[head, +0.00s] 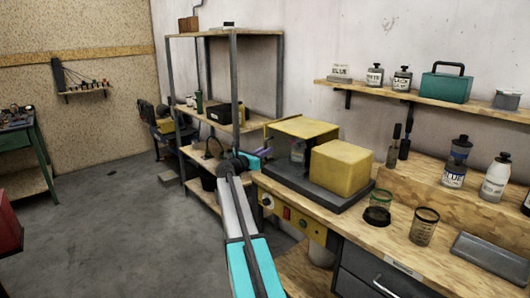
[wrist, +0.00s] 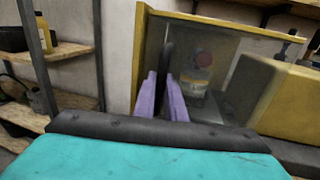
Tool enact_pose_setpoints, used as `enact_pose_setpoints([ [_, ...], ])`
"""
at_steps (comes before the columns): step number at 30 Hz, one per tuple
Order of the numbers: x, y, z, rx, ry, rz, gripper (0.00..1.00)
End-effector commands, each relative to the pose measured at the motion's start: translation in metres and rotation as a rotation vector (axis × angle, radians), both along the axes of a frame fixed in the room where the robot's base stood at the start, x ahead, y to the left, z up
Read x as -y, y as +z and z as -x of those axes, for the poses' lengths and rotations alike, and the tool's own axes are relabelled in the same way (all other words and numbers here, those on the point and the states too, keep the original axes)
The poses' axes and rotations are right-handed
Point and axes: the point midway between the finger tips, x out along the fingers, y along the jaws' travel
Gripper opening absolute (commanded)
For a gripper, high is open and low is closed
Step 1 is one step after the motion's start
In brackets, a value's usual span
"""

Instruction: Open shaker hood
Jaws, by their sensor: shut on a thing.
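The shaker hood (head: 303,127) is a yellow-framed cover with a clear panel, on the shaker's dark grey base (head: 315,192) on the bench. In the wrist view the hood's yellow frame (wrist: 228,24) rises upright at the left and runs across the top. A bottle with a red cap (wrist: 201,75) shows through the panel. My gripper (wrist: 164,88) has its purple fingers shut on a dark upright handle (wrist: 167,48) in front of the panel. In the head view, purple of my gripper (head: 263,153) shows at the hood's left side; the grip itself is hard to see there.
A yellow block-shaped housing (head: 342,168) stands right beside the hood. Two glass jars (head: 378,208) and (head: 424,227) stand on the bench (head: 395,240) to the right. A metal shelf rack (head: 236,85) stands behind and left. The floor at left is open.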

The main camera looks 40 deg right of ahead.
Motion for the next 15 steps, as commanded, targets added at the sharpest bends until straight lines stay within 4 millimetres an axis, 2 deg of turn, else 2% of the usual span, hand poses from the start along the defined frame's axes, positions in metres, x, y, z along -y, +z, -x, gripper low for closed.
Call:
enact_pose_setpoints([
  [8, -0.003, 0.0, 0.023, 0.0, -0.002, -0.001, 0.0],
  [15, -0.006, 0.0, 0.058, 0.0, -0.002, -0.001, 0.0],
])
